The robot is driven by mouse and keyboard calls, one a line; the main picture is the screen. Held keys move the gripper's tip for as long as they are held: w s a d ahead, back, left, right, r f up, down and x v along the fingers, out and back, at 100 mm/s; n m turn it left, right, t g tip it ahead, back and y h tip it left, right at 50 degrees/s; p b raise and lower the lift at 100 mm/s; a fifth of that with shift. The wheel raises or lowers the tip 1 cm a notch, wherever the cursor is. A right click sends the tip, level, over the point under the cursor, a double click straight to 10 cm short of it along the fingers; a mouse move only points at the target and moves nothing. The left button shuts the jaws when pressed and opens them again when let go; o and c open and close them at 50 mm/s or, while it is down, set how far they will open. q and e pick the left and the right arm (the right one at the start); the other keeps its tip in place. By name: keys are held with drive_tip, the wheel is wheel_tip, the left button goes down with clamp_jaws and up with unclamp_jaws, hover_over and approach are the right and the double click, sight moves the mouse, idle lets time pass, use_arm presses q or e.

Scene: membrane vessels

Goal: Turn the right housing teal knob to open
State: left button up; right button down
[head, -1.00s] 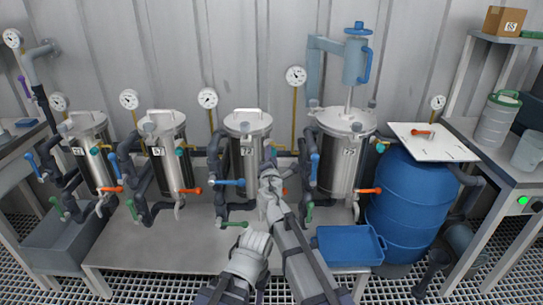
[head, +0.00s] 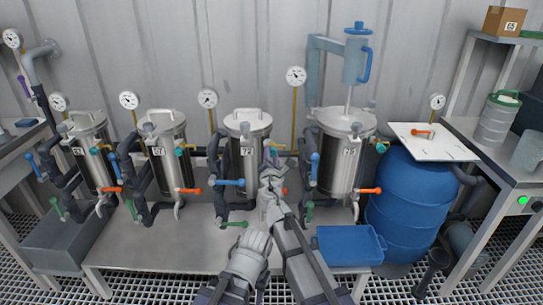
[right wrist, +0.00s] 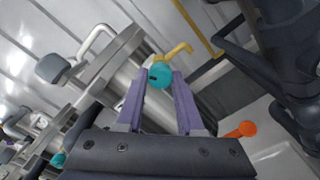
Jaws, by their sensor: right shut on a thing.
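The teal knob (right wrist: 160,75) sits between the two purple fingertips of my right gripper (right wrist: 160,84) in the right wrist view, and the fingers are shut on it. A yellow fitting is attached behind the knob. In the head view my right gripper (head: 270,157) is at the right side of the third steel housing (head: 243,172) from the left, where it hides most of the knob. The larger housing (head: 339,165) farther right has its own teal knob (head: 381,147), apart from my gripper.
An orange handle (right wrist: 241,130) is close to the right finger in the wrist view. Blue handles (head: 231,182) and dark pipes stand in front of the housings. A blue tray (head: 348,247) and blue barrel (head: 408,203) are at the right. The bench front is mostly clear.

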drive_tip(key=c, duration=0.5)
unclamp_jaws()
drive_tip(key=shift+s, duration=0.1)
use_arm(q)
drive_tip(key=shift+s+a, duration=0.7)
drive_tip(key=shift+s, duration=0.2)
use_arm(e)
drive_tip(key=s, duration=0.7)
drive_tip(key=shift+s, duration=0.3)
